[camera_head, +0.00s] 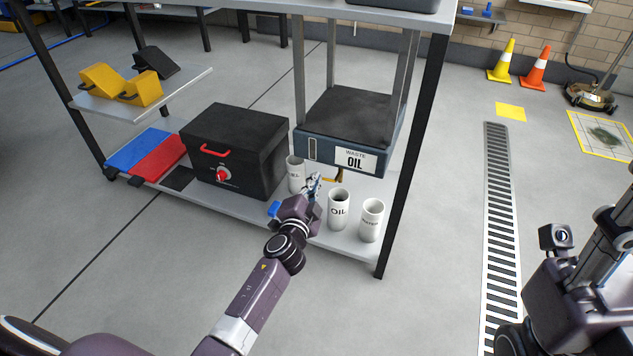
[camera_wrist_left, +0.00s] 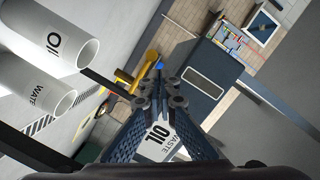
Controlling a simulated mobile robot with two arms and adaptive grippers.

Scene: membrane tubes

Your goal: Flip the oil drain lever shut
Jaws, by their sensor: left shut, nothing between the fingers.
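The waste oil tank (camera_head: 313,144) is a dark blue-grey box labelled WASTE OIL, mounted above the lower shelf. A small yellow oil drain lever (camera_head: 341,175) shows below its front, partly hidden by my left gripper (camera_head: 315,182). In the left wrist view the yellow lever (camera_wrist_left: 148,60) lies just past the fingertips of my left gripper (camera_wrist_left: 158,88), with another yellow part beside it. The fingers are shut and empty. I cannot tell whether they touch the lever. My right gripper is not in view.
White cups stand around the gripper on the lower shelf (camera_head: 240,208): an OIL cup (camera_head: 338,209), one to its right (camera_head: 371,219), and one behind (camera_head: 295,174). A black box (camera_head: 235,150) with a red handle is to the left. A shelf post (camera_head: 408,160) stands right.

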